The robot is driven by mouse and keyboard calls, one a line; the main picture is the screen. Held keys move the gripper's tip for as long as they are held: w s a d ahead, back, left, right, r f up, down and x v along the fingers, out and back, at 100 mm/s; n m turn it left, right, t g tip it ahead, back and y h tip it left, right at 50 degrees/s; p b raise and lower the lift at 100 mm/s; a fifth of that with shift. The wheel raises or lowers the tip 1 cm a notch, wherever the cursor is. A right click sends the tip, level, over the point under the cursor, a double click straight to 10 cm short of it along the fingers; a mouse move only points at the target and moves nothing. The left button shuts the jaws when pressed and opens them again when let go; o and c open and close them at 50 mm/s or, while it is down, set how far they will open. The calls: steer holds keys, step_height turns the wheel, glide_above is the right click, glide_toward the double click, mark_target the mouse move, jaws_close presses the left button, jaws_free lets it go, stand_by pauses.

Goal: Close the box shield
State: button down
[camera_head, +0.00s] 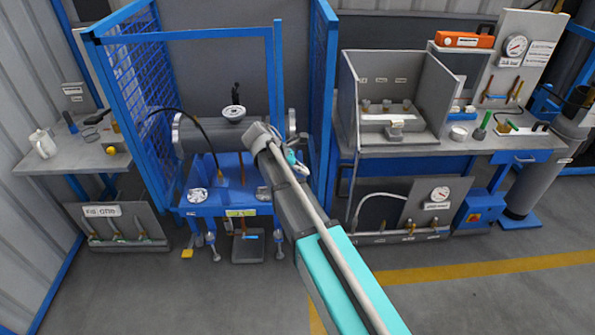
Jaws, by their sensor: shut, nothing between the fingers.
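A grey box-shaped shield (351,92) stands on the right bench, with a back wall and side walls around a small fixture (395,118). Its front and top look open. A blue mesh guard frame (140,75) stands around the flanged grey shell (195,135) at the left middle. Its left mesh panel and right mesh panel (321,70) stand at the sides, and the front looks open. I cannot tell which of these is the box shield. My gripper (297,163) is small, shut and empty, in front of the shell's right end, left of the right bench. My wrist partly hides it.
A blue stand (232,180) carries the shell. A left table (60,152) holds a white jug (43,143). The right bench (490,140) holds an orange case (464,40), a gauge (516,46) and small tools. Grey floor beside a yellow line (470,264) is clear.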

steer(key=d+f+b, duration=0.4)
steer(key=d+f, duration=0.1)
steer(key=d, duration=0.3)
steer(key=shift+d, duration=0.4)
